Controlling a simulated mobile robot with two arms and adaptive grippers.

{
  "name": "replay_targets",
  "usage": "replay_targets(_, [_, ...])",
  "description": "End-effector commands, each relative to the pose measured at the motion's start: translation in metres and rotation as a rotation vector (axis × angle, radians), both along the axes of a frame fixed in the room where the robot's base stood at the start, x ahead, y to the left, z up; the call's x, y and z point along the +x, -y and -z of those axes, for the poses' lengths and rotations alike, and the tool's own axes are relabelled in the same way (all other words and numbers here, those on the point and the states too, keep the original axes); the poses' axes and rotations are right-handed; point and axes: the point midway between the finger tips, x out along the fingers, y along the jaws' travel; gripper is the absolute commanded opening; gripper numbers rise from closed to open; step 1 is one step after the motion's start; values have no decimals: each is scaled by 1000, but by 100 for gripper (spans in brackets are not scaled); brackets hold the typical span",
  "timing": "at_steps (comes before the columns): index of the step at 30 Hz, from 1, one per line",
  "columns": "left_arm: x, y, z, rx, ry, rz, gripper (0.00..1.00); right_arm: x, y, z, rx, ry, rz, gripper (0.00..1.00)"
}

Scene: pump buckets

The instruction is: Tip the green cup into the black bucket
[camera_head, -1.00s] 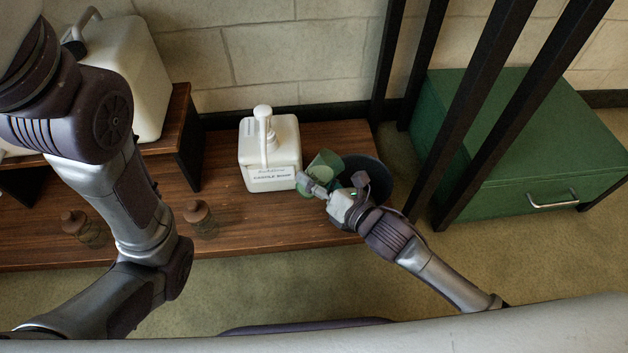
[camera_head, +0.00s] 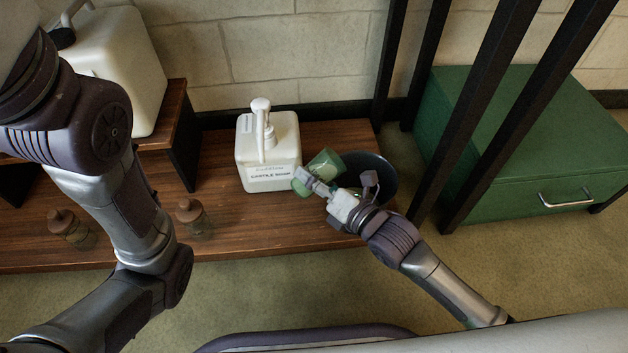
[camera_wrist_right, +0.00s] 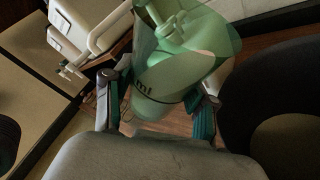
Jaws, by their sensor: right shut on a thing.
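The translucent green cup (camera_head: 326,163) is between the fingers of my right gripper (camera_head: 323,190), which is shut on it. In the right wrist view the green cup (camera_wrist_right: 165,75) fills the middle, with the fingers of my right gripper (camera_wrist_right: 157,105) on either side; it looks tilted. The black bucket (camera_head: 376,178) stands on the wooden shelf just right of the cup, partly hidden by my right gripper. Its dark rim also shows in the right wrist view (camera_wrist_right: 232,105). Whether anything is in the cup or bucket, I cannot tell. My left gripper is out of view; only its arm shows at left.
A white castile soap pump bottle (camera_head: 268,152) stands just left of the cup. Two small brown-capped jars (camera_head: 192,217) stand on the wooden shelf (camera_head: 240,230) further left. A large white jug (camera_head: 120,70) is behind. Black posts (camera_head: 480,100) and a green cabinet (camera_head: 530,150) are at right.

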Motion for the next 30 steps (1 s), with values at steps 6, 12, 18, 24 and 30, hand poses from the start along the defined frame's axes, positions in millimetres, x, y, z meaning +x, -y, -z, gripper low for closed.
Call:
replay_targets(6, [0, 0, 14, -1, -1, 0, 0, 0, -1, 2, 50, -13, 0, 16])
replay_targets(12, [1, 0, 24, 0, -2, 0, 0, 0, -1, 2, 99, -28, 0, 16])
replay_targets(18, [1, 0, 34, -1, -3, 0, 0, -1, -2, 1, 146, -41, -1, 16])
replay_targets(24, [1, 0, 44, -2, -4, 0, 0, -1, -2, 2, 194, -57, -1, 16])
replay_targets(30, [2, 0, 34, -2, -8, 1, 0, 0, -1, -12, 332, -100, 0, 16])
